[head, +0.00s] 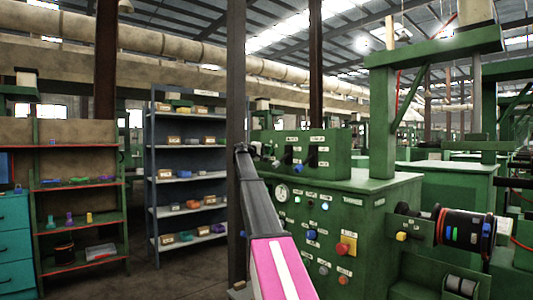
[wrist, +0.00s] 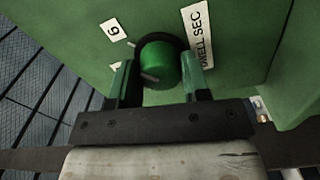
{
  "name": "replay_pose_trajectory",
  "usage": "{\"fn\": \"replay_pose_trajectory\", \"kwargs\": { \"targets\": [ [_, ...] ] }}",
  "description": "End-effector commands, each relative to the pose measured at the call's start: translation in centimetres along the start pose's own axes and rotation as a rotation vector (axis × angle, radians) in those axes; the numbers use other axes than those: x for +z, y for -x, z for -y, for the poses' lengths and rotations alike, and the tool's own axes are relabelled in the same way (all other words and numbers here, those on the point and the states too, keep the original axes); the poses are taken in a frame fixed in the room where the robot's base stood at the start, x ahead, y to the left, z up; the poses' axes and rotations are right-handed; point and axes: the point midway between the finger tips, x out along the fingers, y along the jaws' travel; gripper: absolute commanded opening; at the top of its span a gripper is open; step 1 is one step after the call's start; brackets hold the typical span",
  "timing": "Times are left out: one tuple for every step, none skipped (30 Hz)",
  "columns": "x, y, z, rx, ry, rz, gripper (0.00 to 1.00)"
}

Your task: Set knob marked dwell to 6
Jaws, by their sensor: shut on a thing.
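The dwell knob (wrist: 160,60) is a round green knob on a green panel in the wrist view. A white label reading "DWELL SEC" (wrist: 196,38) is to its right, and a label "6" (wrist: 114,30) is up and to its left. A second label, partly covered by a finger, is at its left. A pale mark on the knob points to the lower left, not at the 6. My gripper (wrist: 159,70) is shut on the knob, one finger on each side. In the head view my gripper (head: 246,152) is small at the panel's left edge; the knob cannot be made out there.
The green machine cabinet (head: 375,195) carries other knobs, a gauge (head: 283,192) and a yellow-backed red button (head: 345,246). A dark post (head: 236,90) stands close to my arm. A blue-grey shelf (head: 188,150) with bins stands at the left.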

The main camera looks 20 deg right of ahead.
Motion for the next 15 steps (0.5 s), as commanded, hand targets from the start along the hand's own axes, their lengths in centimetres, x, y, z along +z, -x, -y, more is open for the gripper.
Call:
{"fn": "replay_pose_trajectory", "kwargs": {
  "targets": [
    [0.15, 0.1, 0.13, -0.003, -0.002, 0.003, 0.19],
    [0.15, 0.1, 0.13, -0.003, -0.002, 0.003, 0.19],
    [0.15, 0.1, 0.13, -0.003, -0.002, 0.003, 0.19],
    [0.15, 0.1, 0.14, -0.003, -0.002, 0.003, 0.19],
    [0.15, 0.1, 0.14, -0.003, -0.002, 0.003, 0.19],
    [0.15, 0.1, 0.14, -0.004, -0.002, 0.003, 0.53],
    [0.15, 0.1, 0.14, -0.004, -0.001, 0.003, 0.62],
    [0.14, 0.09, 0.13, -0.003, -0.001, 0.003, 0.68],
    [0.12, 0.08, 0.12, -0.003, -0.001, 0.002, 0.68],
    [0.12, 0.07, 0.11, -0.003, -0.001, 0.002, 0.68],
    [0.1, 0.07, 0.1, -0.002, -0.001, 0.002, 0.68],
    [0.09, 0.06, 0.09, -0.002, 0.0, 0.002, 0.68],
    [0.08, 0.05, 0.08, -0.002, 0.0, 0.002, 0.68],
    [0.07, 0.05, 0.07, -0.002, 0.0, 0.001, 0.68],
    [0.06, 0.04, 0.06, -0.002, 0.0, 0.001, 0.68]
  ]
}}
